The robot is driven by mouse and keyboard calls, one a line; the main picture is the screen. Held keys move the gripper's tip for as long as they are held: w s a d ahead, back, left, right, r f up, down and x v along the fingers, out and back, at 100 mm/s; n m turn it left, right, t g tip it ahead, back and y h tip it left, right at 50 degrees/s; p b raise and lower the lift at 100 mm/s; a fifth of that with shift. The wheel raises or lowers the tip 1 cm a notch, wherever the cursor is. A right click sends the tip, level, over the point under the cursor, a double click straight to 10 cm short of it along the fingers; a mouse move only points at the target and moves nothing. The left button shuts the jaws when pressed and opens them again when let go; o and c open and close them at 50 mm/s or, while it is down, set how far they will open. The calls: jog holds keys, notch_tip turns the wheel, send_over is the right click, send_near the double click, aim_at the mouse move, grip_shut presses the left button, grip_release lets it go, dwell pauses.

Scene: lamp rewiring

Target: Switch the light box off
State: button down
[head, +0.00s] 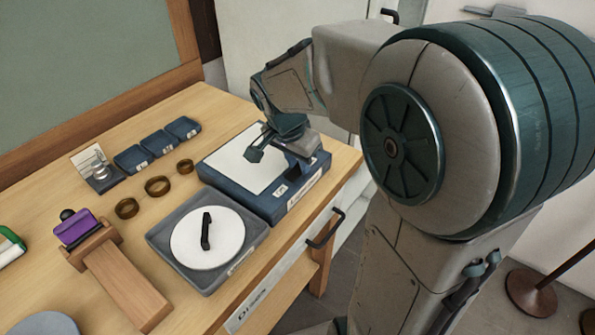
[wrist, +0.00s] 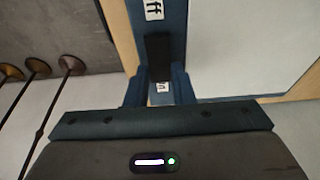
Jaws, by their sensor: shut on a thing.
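The light box (head: 226,190) is a blue flat case with a white top panel (head: 241,160), on the table near its right edge. In the wrist view its blue rim (wrist: 172,12) carries a dark switch piece (wrist: 158,52), between a label ending in "ff" and a partly covered label. My gripper (wrist: 159,78) is over this rim, its two blue fingers on either side of the dark piece's near end. It is shut on the switch, though the contact itself is hard to see. In the head view my arm and hand partly cover the box.
A grey tray with a white disc (head: 190,245) and black handle stands in front of the light box. Three brown rings (head: 157,186), small blue trays (head: 158,143) and a wooden stand with a purple piece (head: 76,228) lie left.

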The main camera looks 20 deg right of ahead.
jog(key=shift+s+f+h+b, duration=0.1)
jog(key=shift+f+h+b, duration=0.2)
jog(key=shift+b, duration=0.4)
jog(key=shift+r+t, duration=0.15)
jog(key=shift+t, duration=0.15)
jog(key=shift+r, duration=0.15)
jog(key=c, duration=1.2)
grip_release()
jog(key=shift+s, duration=0.1)
jog(key=shift+c, duration=0.2)
jog(key=v, duration=1.4)
jog(key=shift+p, duration=0.45)
